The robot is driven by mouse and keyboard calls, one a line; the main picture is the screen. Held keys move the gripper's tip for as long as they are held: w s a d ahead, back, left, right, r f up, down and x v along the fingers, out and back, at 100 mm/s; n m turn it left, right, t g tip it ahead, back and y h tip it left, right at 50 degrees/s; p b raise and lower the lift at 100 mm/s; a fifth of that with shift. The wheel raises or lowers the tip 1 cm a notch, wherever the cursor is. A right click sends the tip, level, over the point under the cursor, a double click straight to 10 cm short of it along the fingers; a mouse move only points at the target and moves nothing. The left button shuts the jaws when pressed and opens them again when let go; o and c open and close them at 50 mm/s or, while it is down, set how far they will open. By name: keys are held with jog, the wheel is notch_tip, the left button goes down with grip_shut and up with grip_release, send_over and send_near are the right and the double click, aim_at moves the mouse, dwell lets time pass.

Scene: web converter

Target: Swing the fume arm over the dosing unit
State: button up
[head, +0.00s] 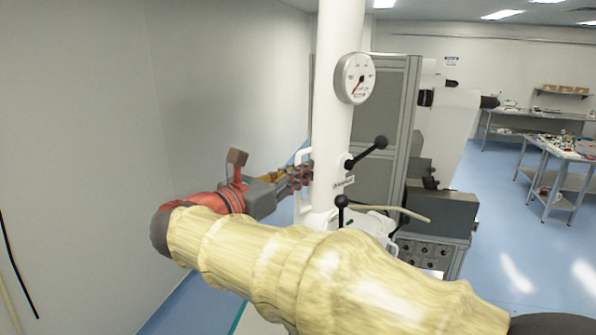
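The fume arm (335,110) is a thick white upright tube with a small label. It carries a round dial gauge (354,78), a black-knobbed lever (367,152) and a white loop handle (303,155) on its left side. My gripper (302,176) reaches in from the left at that handle, with its fingers overlapping the handle in the picture. Whether the fingers are closed around it is too small to tell. A grey box (440,211) on a knobbed panel stands right of the tube and may be the dosing unit. My yellow-sleeved arm hides the tube's lower end.
A tall grey cabinet (378,120) stands behind the tube. A white machine body with black knobs (452,125) is to its right. A plain wall (230,90) runs close along the left. Open blue floor (515,215) and steel benches (560,150) lie at right.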

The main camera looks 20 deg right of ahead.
jog(key=shift+c, duration=0.3)
grip_shut()
dwell(0.3)
jog(key=shift+s+f+n+t, duration=0.1)
jog(key=shift+s+n+t, duration=0.2)
jog(key=shift+t, duration=0.1)
jog(key=s+n+t+y+b, duration=0.2)
jog(key=s+n+t+y, duration=0.1)
jog(key=s, duration=0.4)
jog(key=shift+s+d+n+t+y, duration=0.3)
jog(key=shift+d+t+y, duration=0.15)
jog(key=shift+y, duration=0.25)
jog(key=shift+f, duration=0.15)
